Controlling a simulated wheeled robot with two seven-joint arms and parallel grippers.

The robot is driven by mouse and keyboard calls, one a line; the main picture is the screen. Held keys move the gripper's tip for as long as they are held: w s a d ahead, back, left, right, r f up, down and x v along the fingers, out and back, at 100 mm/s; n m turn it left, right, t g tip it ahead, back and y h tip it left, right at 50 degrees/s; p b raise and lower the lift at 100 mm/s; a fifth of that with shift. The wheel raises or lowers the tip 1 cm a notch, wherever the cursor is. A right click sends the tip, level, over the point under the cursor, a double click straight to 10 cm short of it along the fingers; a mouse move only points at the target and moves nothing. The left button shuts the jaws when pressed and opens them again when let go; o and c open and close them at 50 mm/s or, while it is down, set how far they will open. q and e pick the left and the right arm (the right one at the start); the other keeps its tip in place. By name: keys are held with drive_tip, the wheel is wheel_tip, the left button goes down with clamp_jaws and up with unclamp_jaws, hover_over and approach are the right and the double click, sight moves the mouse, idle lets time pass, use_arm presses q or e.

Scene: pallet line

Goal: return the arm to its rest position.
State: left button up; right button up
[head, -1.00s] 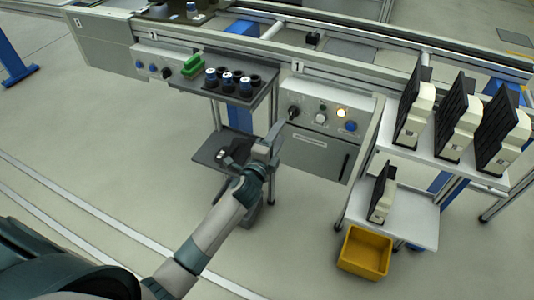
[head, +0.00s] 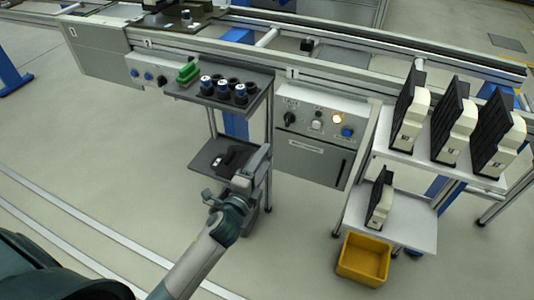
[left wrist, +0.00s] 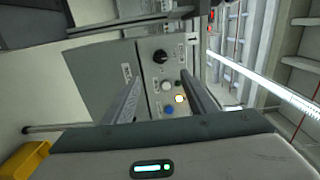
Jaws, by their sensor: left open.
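My left gripper (head: 252,168) is in the middle of the head view, beside the lower shelf of the small stand and below the level of the control box (head: 312,150). It is open. In the left wrist view its two fingers (left wrist: 160,78) stand apart with nothing between them. Past them that view shows the control box's grey face with a black knob (left wrist: 160,56), a lit lamp (left wrist: 180,99) and a blue button (left wrist: 169,110). My left arm reaches in from the bottom of the head view. My right gripper is not in view.
A stand's upper shelf (head: 247,111) holds dark holders, some with blue-and-white pieces, and a green block (head: 188,73). A dark item lies on its lower shelf (head: 205,160). A rack (head: 385,152) with black-and-cream units and a yellow bin (head: 364,259) stand right. Floor at left is clear.

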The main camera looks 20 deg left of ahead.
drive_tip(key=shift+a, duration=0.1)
use_arm(q)
drive_tip(key=s+d+f+n+g+p, duration=0.1)
drive_tip(key=s+f+n+g, duration=0.4)
drive_tip(key=f, duration=0.9)
drive_tip(key=s+f+n+g+p, duration=0.1)
drive_tip(key=s+f+n+g, duration=0.15)
drive_tip(key=s+f, duration=0.75)
drive_tip(key=s+d+f+n+g, duration=0.1)
drive_tip(key=s+f+n, duration=0.3)
drive_tip(key=s+f, duration=0.5)
drive_tip(key=s+d+f+n+g, duration=0.2)
drive_tip(key=s+f+n+g, duration=0.2)
drive_tip(key=s+f, duration=0.5)
wheel_tip(320, 180, down, 3)
drive_tip(key=shift+r+h+p, duration=0.2)
drive_tip(key=shift+h+p, duration=0.1)
drive_tip(key=shift+p, duration=0.15)
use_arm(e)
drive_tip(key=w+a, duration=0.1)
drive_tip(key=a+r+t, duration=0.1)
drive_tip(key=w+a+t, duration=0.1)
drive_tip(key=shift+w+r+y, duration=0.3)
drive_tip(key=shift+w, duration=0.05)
